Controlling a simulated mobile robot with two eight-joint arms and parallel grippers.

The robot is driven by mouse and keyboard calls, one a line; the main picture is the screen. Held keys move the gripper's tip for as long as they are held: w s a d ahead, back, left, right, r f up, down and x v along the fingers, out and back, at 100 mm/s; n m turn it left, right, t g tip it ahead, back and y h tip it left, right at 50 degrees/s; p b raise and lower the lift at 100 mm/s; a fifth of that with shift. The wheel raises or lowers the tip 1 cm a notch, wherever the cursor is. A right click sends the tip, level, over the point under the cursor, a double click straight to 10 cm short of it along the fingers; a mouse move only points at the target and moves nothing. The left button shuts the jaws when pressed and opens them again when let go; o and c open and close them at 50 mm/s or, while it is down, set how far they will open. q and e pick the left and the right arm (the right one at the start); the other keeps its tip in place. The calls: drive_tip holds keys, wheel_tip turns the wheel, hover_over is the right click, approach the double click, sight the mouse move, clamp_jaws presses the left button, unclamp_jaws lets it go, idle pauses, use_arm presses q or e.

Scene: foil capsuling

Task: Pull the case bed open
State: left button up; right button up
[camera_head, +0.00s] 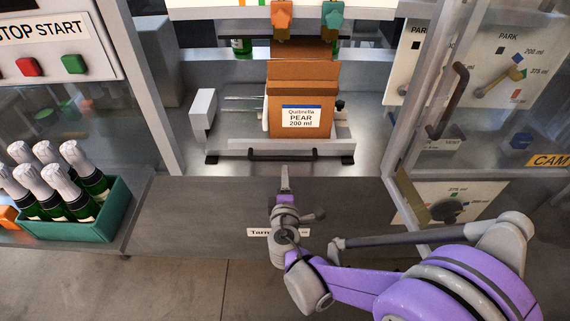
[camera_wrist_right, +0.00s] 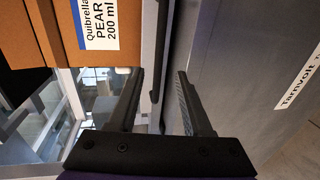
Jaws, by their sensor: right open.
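The case bed (camera_head: 228,145) is a grey metal platform on dark feet, with a dark bar handle (camera_head: 282,155) along its front. An open cardboard case (camera_head: 300,92) labelled "Quibrella PEAR 200 ml" stands on it. My right gripper (camera_head: 284,171) is just in front of the handle, near its middle. In the right wrist view, my right gripper (camera_wrist_right: 160,74) is open, and the dark handle (camera_wrist_right: 161,45) shows between the lines of its two fingers. I cannot tell whether they touch it. The labelled case (camera_wrist_right: 70,30) is beside it. My left gripper is not in view.
A green crate (camera_head: 105,222) of foil-topped bottles stands at left. Orange and green clamps (camera_head: 282,15) hang above the case. A framed door with a brown handle (camera_head: 450,100) and dial panels is at right. The grey counter front (camera_head: 180,215) is mostly clear.

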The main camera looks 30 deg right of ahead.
sight(285, 160)
drive_tip(key=b+x, duration=0.1)
drive_tip(key=x, duration=0.9)
drive_tip(key=shift+w+d+r, duration=0.1)
drive_tip(key=shift+d, duration=0.05)
drive_tip(key=shift+c, duration=0.2)
clamp_jaws()
idle(0.9)
